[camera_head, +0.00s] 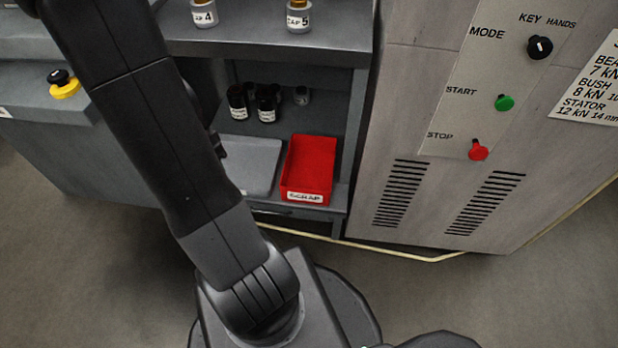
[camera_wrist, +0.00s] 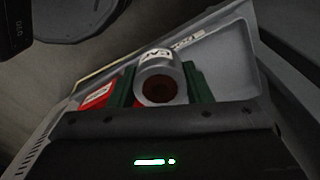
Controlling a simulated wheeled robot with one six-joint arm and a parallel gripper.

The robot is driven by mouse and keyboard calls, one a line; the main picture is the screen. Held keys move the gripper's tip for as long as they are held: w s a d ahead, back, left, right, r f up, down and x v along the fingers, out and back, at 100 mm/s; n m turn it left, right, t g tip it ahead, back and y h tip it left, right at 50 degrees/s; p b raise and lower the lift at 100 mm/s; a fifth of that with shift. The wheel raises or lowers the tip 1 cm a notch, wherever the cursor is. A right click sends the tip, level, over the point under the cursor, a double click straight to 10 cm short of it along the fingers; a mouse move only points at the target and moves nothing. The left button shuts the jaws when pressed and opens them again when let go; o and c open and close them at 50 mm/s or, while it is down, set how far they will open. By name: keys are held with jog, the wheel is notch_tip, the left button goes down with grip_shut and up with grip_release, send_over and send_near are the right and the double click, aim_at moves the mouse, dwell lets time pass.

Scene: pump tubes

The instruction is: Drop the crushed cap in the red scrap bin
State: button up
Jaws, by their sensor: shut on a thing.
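The red scrap bin (camera_head: 310,160) sits on the low shelf in the head view, with a white SCRAP label on its front and no contents that I can make out. In the wrist view a red patch with a white label, likely the same bin (camera_wrist: 97,96), shows behind and left of my gripper. My gripper (camera_wrist: 160,82) has green fingers shut on a grey, round cap (camera_wrist: 157,66) with a CAP label and a dark reddish hollow end. I cannot tell from here how crushed it is. In the head view my arm hides the gripper and cap.
A grey tray (camera_head: 250,163) lies left of the bin. Several dark bottles (camera_head: 266,103) stand behind it on the shelf. The upper shelf (camera_head: 270,38) overhangs them. A machine panel with a red stop button (camera_head: 478,150) stands right of the bin.

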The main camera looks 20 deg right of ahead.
jog(key=s+d+f+h+b, duration=0.2)
jog(key=d+h+b, duration=0.1)
jog(key=d, duration=1.6)
jog(key=b+x, duration=0.1)
jog(key=x, duration=0.1)
jog(key=b+x, duration=0.1)
jog(key=x, duration=0.1)
jog(key=b+x, duration=0.1)
jog(key=x, duration=0.2)
jog(key=shift+d, duration=0.25)
jog(key=b+x, duration=0.2)
jog(key=x, duration=0.1)
jog(key=shift+f, duration=0.15)
jog(key=shift+d+y+p, duration=0.2)
jog(key=shift+y+p, duration=0.1)
jog(key=shift+d+r+y+p, duration=0.15)
jog(key=shift+r+y+p, duration=0.2)
jog(key=shift+p, duration=0.55)
jog(key=shift+d+f+y+p, duration=0.35)
jog(key=shift+y, duration=0.6)
jog(key=shift+d+y, duration=0.1)
jog(key=shift+y, duration=0.2)
jog(key=shift+f+b, duration=0.45)
jog(key=shift+f, duration=0.3)
